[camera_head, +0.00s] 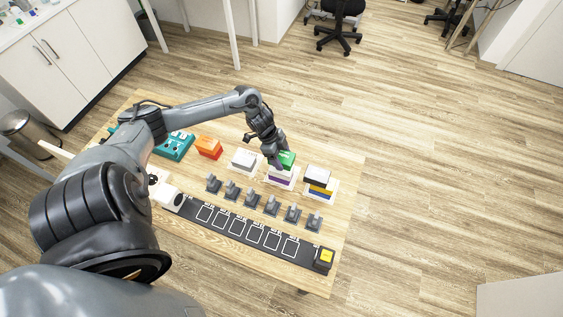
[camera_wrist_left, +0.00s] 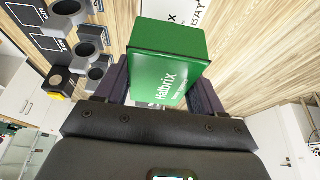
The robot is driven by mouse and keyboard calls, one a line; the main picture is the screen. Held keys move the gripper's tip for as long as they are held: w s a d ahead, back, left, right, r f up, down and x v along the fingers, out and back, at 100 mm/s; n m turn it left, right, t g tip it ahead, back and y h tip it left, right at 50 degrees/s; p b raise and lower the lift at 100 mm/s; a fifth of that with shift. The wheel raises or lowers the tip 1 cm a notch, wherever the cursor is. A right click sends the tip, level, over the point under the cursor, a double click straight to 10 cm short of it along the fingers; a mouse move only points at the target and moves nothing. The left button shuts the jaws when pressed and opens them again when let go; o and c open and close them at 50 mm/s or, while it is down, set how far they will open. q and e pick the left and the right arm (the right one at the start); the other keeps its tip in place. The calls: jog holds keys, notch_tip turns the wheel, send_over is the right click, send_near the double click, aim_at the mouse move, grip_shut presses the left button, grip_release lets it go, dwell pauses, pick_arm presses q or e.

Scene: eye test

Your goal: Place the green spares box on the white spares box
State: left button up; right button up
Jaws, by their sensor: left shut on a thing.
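The green spares box (camera_head: 287,158) is between the fingers of my left gripper (camera_head: 279,163), which is shut on it. In the left wrist view the green box (camera_wrist_left: 168,65), with white "Halbrix" lettering, fills the space between the gripper's dark fingers (camera_wrist_left: 162,88). In the head view it is over the middle stack, which shows a white box (camera_head: 282,173) and purple below it. I cannot tell whether the green box touches that stack. Another white box (camera_head: 243,158) sits to the left on a white pad. My right gripper is not in view.
A stack of white, yellow and blue boxes (camera_head: 317,176) stands close on the right. Orange boxes (camera_head: 208,147) and a teal tray (camera_head: 174,146) lie left. Several grey holders (camera_head: 251,200) and a black strip with white outlines (camera_head: 237,230) are in front.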

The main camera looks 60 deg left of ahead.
aim_at(282, 162)
pick_arm(q)
notch_tip(282, 162, down, 4)
jog(key=shift+r, duration=0.15)
jog(key=shift+f, duration=0.25)
jog(key=o, duration=1.1)
